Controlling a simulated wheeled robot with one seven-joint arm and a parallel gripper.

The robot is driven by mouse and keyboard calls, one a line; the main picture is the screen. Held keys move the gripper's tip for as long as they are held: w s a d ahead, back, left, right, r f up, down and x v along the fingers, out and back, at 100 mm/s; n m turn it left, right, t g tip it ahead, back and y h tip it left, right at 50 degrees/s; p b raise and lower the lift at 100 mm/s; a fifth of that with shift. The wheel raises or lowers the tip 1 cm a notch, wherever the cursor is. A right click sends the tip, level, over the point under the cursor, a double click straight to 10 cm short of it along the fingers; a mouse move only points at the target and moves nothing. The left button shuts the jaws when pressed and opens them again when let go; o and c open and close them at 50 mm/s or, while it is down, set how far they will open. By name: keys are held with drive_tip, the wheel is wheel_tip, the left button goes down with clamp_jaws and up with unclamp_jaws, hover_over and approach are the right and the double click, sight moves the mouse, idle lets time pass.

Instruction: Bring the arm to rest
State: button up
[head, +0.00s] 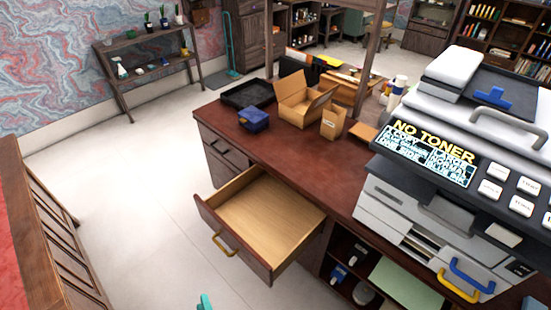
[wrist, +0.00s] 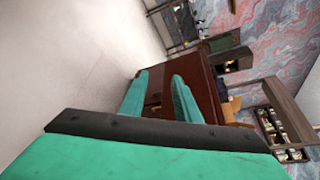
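My gripper (wrist: 160,78) shows in the wrist view with two teal fingers set apart and nothing between them. In the head view only a small teal tip of my gripper (head: 205,302) shows at the bottom edge, in front of the desk over the pale floor. The rest of my arm is out of the head view. The leather-topped desk (head: 345,165) stands ahead, with one empty wooden drawer (head: 262,210) pulled open. In the wrist view the desk (wrist: 205,85) appears turned sideways beyond the fingers.
A large printer (head: 440,200) reading "NO TONER" stands at the right. A cardboard box (head: 300,103), a blue box (head: 254,118) and a black tray (head: 247,95) sit on the desk. A wooden piece of furniture (head: 40,230) stands at left. The floor between is clear.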

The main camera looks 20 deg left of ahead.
drive_tip(key=d+r+n+t+h, duration=0.2)
drive_tip(key=d+r+n+h, duration=0.15)
drive_tip(key=d, duration=0.75)
drive_tip(key=d+r+n+t+h, duration=0.2)
drive_tip(key=d+h, duration=0.2)
drive_tip(key=d, duration=0.7)
drive_tip(key=s+d+r+n+t+h, duration=0.1)
drive_tip(key=s+d+r+n+h, duration=0.1)
drive_tip(key=d+r+n, duration=0.2)
drive_tip(key=s+d+r+n+h, duration=0.2)
drive_tip(key=s+d+r+n, duration=0.1)
drive_tip(key=d+r, duration=0.4)
wheel_tip(320, 180, up, 3)
drive_tip(key=shift+d+f+n+t, duration=0.2)
drive_tip(key=shift+d+n+t, duration=0.15)
drive_tip(key=shift+n, duration=0.4)
drive_tip(key=shift+o, duration=0.2)
drive_tip(key=shift+s+h, duration=0.1)
drive_tip(key=shift+h, duration=0.15)
